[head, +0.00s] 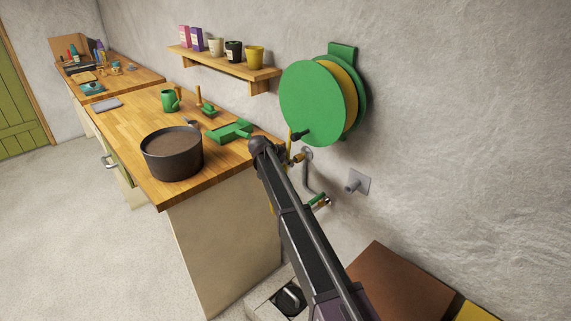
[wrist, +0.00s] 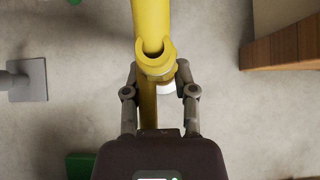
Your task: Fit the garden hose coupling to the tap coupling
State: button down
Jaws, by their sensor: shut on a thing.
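In the wrist view my gripper (wrist: 158,76) is shut on the yellow hose coupling (wrist: 155,62), with one finger on each side. The yellow hose (wrist: 151,18) runs up from it to the top edge, and a yellow length also passes below. A small white part shows beside the coupling, between the fingers. In the head view the gripper is mostly hidden behind my arm, near brass fittings (head: 298,158) on the wall. A brass tap with a green handle (head: 319,201) sits lower, right of my arm. I cannot make out whether the held coupling touches any tap coupling.
A green hose reel (head: 316,103) hangs on the wall just above. Left is a wooden workbench (head: 136,138) with a dark pot (head: 172,153) and green tools. A grey wall bracket (head: 355,183) juts out at right. A brown box (head: 403,283) stands below.

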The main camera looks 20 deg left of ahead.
jog(key=shift+w+d, duration=0.35)
jog(key=shift+w, duration=0.45)
jog(key=shift+c, duration=1.7)
grip_release()
jog(key=shift+s, duration=0.15)
jog(key=s+a, duration=0.4)
jog(key=s, duration=0.3)
jog(key=s+d, duration=0.4)
jog(key=d, duration=0.8)
jog(key=s+d, duration=0.4)
jog(key=d, duration=0.9)
jog(key=shift+s, duration=0.35)
jog(key=shift+d, duration=0.15)
